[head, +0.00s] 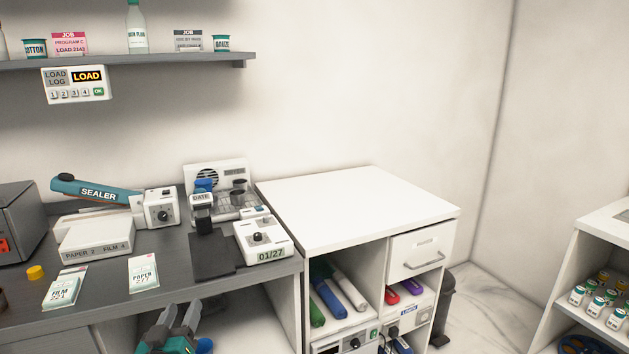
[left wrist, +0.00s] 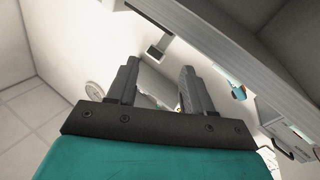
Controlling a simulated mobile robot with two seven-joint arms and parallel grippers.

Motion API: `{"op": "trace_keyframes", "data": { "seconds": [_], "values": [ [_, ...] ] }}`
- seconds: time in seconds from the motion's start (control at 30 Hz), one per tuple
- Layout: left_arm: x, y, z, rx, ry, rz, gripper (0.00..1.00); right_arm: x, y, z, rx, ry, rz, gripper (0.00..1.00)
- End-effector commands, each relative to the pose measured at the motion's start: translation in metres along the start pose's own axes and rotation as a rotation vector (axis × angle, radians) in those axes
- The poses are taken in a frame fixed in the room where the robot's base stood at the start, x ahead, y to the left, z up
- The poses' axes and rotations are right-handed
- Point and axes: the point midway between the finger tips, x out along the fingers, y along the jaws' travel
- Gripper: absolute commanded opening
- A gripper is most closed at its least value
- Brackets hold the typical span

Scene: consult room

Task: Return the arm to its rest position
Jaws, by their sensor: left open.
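My left gripper (head: 180,310) shows at the bottom of the head view, teal with two dark grey fingers. It is in front of the grey counter (head: 130,310), low by its front edge. In the left wrist view its fingers (left wrist: 158,68) stand apart with nothing held between them. The rest of the left arm is out of the head view. My right gripper is in neither view.
The counter holds a sealer (head: 98,190), a date stamper (head: 202,200), a film packet (head: 64,288) and a paper packet (head: 143,274). A white cabinet (head: 350,205) with a clear top stands to the right. A shelf (head: 130,60) hangs above.

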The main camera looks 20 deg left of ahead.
Motion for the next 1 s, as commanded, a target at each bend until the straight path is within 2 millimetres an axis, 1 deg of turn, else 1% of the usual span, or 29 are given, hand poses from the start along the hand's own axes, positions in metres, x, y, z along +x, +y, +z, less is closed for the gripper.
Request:
{"op": "trace_keyframes", "data": {
  "seconds": [0.03,0.07,0.1,0.17,0.2,0.27,0.3,0.4,0.5,0.57,0.63,1.0],
  "values": [
    [-0.025,0.020,0.027,0.047,-0.096,0.050,0.51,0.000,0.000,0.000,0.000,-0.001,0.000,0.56],
    [-0.039,0.031,0.041,0.076,-0.150,0.079,0.51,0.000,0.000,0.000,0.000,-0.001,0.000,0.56],
    [-0.059,0.046,0.059,0.113,-0.221,0.117,0.51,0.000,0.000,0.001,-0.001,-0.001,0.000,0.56],
    [-0.093,0.066,0.084,0.168,-0.324,0.170,0.51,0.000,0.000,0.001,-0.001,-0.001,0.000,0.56],
    [-0.116,0.079,0.098,0.201,-0.388,0.205,0.51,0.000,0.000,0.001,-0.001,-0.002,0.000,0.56],
    [-0.150,0.096,0.115,0.248,-0.479,0.252,0.51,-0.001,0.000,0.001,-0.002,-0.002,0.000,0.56],
    [-0.172,0.105,0.125,0.275,-0.534,0.279,0.51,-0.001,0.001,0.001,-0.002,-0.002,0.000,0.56],
    [-0.219,0.124,0.139,0.330,-0.644,0.335,0.51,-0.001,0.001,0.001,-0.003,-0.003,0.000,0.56],
    [-0.251,0.136,0.146,0.366,-0.715,0.369,0.51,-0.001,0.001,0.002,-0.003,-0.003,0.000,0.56],
    [-0.263,0.140,0.148,0.379,-0.740,0.381,0.51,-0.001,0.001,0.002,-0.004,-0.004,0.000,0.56],
    [-0.269,0.142,0.148,0.387,-0.754,0.388,0.51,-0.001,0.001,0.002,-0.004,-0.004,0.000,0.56],
    [-0.269,0.142,0.148,0.387,-0.754,0.388,0.51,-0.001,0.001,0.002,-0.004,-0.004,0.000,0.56]
  ]
}}
